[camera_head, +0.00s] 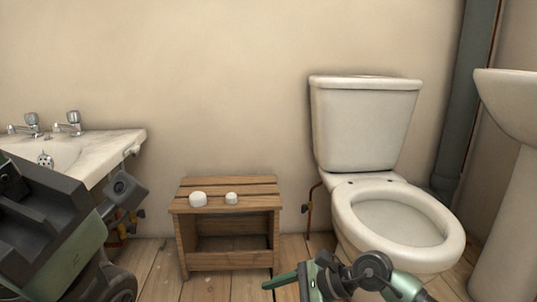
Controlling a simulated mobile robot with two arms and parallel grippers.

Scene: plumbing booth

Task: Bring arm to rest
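My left arm fills the lower left corner, close to the camera, and ends in a dark blocky gripper part (45,215) with green sides. It covers part of the sink, and its fingertips cannot be made out. My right gripper (288,284) shows at the bottom centre, low in front of the toilet and to the right of the wooden stool. Its green finger parts point left and down and are partly cut off by the lower edge. I see nothing held in it, but its opening is unclear.
A slatted wooden stool (228,258) with two small white caps (198,198) (231,198) stands by the wall. A toilet (366,125) is right of it, a pedestal basin (512,190) far right. A sink (118,143) with two taps is at left. Some floor is clear.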

